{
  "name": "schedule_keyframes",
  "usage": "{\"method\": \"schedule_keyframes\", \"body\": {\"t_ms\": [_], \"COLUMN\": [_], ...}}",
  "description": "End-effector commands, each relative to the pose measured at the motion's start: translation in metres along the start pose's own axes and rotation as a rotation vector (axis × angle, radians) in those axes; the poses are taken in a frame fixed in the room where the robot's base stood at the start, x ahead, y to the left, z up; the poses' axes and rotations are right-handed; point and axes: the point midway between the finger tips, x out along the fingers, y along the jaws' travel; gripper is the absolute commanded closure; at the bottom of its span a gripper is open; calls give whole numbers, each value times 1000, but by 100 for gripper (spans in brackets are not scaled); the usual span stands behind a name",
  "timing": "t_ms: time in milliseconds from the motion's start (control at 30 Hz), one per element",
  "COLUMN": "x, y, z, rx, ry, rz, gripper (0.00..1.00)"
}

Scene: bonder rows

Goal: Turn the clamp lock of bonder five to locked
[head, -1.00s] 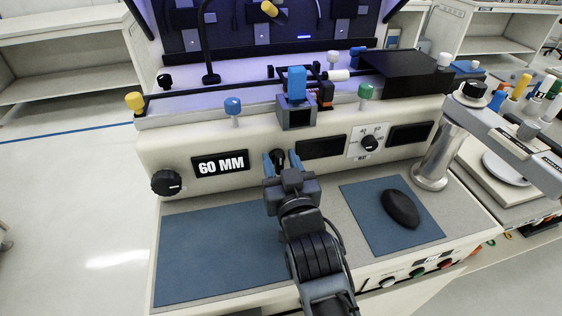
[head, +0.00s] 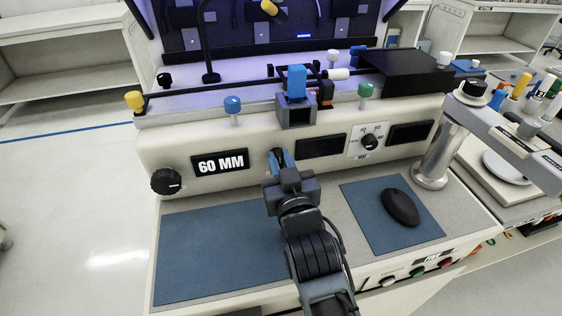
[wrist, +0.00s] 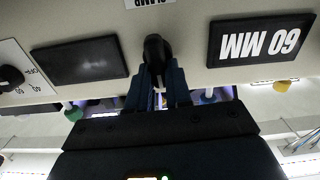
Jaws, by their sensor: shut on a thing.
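The clamp lock is a black knob (wrist: 155,46) on the front panel of the bonder, below a label in the wrist view that is cut off and upside down. In the head view the knob (head: 277,152) is mostly hidden by my gripper (head: 281,160). My gripper's blue fingers are shut on the knob, one on each side, and they also show in the wrist view (wrist: 158,72). The knob's pointer and its lock marks cannot be read.
A "60 MM" display (head: 220,163) and a black dial (head: 166,181) are left of the knob. Dark screens (head: 320,146) and a selector knob (head: 369,141) are to its right. A blue-topped clamp block (head: 296,108) stands above. A mouse (head: 400,207) lies on the right mat.

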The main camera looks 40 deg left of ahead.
Motion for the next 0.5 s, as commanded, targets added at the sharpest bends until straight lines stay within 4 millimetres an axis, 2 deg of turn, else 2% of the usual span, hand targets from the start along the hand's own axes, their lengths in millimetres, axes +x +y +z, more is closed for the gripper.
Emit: {"method": "schedule_keyframes", "body": {"t_ms": [500], "x": [1], "y": [-5], "z": [0], "rx": [-416], "ry": [3], "rz": [1], "gripper": [100]}}
